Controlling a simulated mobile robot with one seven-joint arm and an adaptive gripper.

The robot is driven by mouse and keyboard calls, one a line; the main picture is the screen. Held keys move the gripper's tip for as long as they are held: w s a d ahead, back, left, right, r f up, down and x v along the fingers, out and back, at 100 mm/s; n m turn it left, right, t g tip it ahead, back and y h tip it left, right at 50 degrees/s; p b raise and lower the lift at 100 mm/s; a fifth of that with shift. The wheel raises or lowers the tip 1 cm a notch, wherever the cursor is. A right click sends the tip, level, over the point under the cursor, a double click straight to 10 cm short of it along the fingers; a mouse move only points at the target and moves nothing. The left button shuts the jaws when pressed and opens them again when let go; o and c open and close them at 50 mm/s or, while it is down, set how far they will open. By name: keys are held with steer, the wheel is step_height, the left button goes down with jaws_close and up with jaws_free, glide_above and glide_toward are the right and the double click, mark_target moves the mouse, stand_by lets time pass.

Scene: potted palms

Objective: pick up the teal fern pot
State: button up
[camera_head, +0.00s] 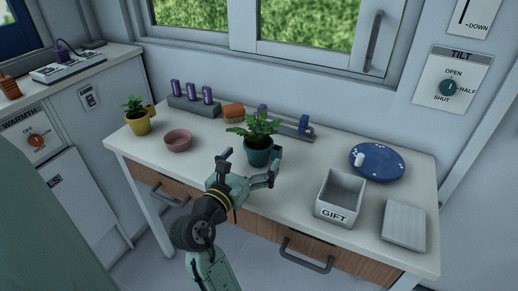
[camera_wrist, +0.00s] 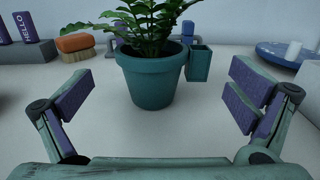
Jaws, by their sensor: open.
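The teal fern pot (camera_head: 258,156) stands upright on the white table, with a leafy green fern in it and a small square teal holder on its right side. In the wrist view the teal fern pot (camera_wrist: 152,80) is ahead, between the open fingers and a little beyond them. My gripper (camera_head: 248,168) is open and empty, low in front of the pot; its fingers (camera_wrist: 160,100) are spread wide on either side. I see no contact with the pot.
A yellow pot (camera_head: 137,122) with a plant and a pink bowl (camera_head: 178,140) stand left. Right are a GIFT box (camera_head: 340,196), a blue plate (camera_head: 384,162) and a grey slab (camera_head: 404,225).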

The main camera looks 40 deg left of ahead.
mark_target(263, 142)
steer(key=shift+p+x, duration=0.6)
steer(key=shift+x, duration=2.35)
steer(key=shift+r, duration=0.15)
steer(key=shift+c, duration=0.6)
steer(key=c, duration=1)
steer(key=shift+r, duration=0.1)
